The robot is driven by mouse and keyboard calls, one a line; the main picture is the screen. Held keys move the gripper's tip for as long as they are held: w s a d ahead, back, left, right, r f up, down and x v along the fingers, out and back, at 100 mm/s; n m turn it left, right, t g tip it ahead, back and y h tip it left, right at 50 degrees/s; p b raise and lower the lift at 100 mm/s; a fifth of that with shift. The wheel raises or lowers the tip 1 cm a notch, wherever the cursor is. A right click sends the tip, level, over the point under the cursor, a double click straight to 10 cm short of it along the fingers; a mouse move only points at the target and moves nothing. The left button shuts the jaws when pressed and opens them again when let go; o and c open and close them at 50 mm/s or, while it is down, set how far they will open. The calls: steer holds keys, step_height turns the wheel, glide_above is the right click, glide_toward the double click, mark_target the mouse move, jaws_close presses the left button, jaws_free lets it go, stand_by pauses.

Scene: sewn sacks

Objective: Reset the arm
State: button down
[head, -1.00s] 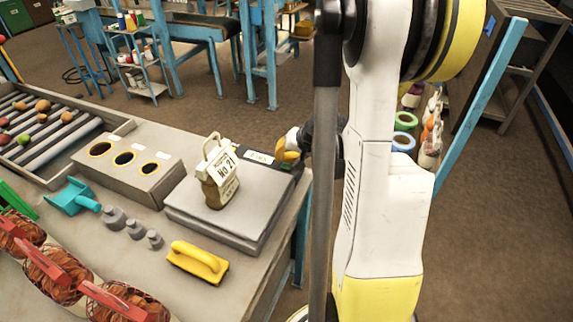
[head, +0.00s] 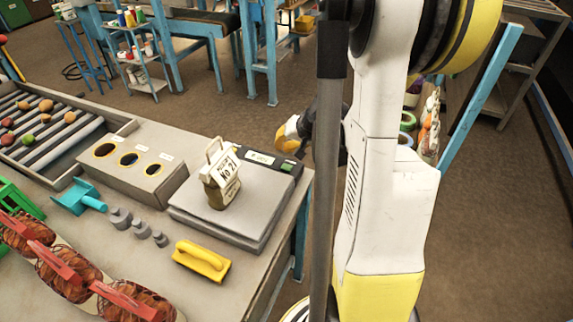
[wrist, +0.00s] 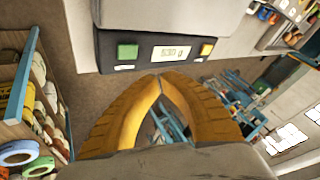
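My gripper (head: 291,138) is at the far right corner of the scale in the head view, above and beyond its display panel. In the wrist view its yellow fingers (wrist: 160,84) meet at the tips with nothing visible between them. The tips are close to the scale's dark panel (wrist: 150,50), which reads "530 g" and has a green and an orange button. A small sack (head: 222,180) tagged "No 21" stands on the grey scale platform (head: 250,208), apart from my gripper.
A yellow-handled tool (head: 201,262), grey weights (head: 140,228), a teal scoop (head: 78,197) and a box with three holes (head: 130,165) share the table. Red-topped net sacks (head: 68,268) lie front left. A roller tray (head: 45,130) is behind them.

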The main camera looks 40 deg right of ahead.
stand_by(0.7)
steer(key=s+a+r+n+b, duration=0.1)
steer(key=a+r+n+b, duration=0.15)
steer(key=a, duration=0.55)
steer(key=s+a+r+n+b, duration=0.1)
steer(key=a+r+n, duration=0.15)
steer(key=a, duration=0.55)
steer(key=s+a+n+b, duration=0.3)
steer(key=s+a+n, duration=0.1)
steer(key=s+a, duration=0.7)
steer(key=shift+a+r+b, duration=0.4)
steer(key=shift+a+r, duration=0.05)
steer(key=shift+a, duration=0.55)
